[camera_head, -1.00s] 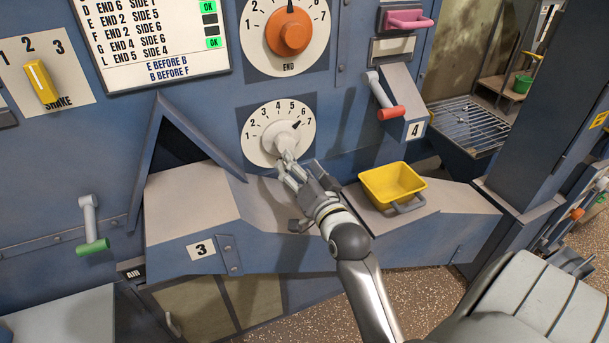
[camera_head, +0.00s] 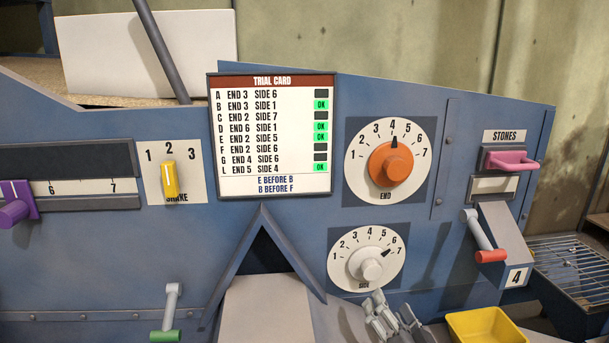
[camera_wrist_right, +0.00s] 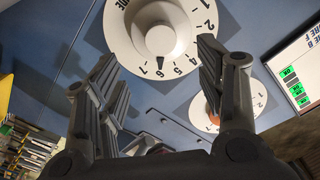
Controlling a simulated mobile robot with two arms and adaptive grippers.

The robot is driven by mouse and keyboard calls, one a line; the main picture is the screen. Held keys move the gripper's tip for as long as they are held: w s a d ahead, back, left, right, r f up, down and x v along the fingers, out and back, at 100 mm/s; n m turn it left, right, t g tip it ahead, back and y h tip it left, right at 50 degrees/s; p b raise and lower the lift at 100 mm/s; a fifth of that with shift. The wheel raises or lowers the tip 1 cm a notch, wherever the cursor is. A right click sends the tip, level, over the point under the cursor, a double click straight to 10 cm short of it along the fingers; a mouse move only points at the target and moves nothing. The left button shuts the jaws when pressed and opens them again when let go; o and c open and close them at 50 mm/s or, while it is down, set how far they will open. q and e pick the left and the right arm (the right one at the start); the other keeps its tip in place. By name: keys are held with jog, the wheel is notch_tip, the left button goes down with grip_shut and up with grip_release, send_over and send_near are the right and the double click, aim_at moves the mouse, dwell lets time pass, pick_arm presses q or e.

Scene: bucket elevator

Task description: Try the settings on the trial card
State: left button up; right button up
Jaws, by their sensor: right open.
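The trial card (camera_head: 272,140) lists END and SIDE settings. Rows B, D, E and L show green OK marks; A, C, F and G have dark boxes. The orange END knob (camera_head: 390,165) points at 4. The white SIDE knob (camera_head: 371,270) points at about 6. My right gripper (camera_head: 392,308) is open just below and in front of the SIDE knob. In the wrist view the SIDE knob (camera_wrist_right: 160,35) appears ahead between the spread fingers, with nothing gripped. My left gripper is not in view.
A yellow SHAKE lever (camera_head: 169,180) and a purple slider (camera_head: 17,204) are at left. A green-handled lever (camera_head: 166,335), a red-handled lever (camera_head: 490,255), a pink STONES handle (camera_head: 512,160) and a yellow bin (camera_head: 487,326) surround the work area.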

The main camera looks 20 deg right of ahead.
dwell(0.5)
jog(key=n+p, duration=0.4)
jog(key=n, duration=0.1)
send_near(399, 169)
jog(key=p+x, duration=0.2)
jog(key=x, duration=0.6)
jog(key=shift+w+r+p, duration=0.15)
jog(key=shift+w+p, duration=0.1)
jog(key=shift+p, duration=0.15)
jog(key=shift+w+d, duration=0.2)
jog(key=shift+w, duration=0.45)
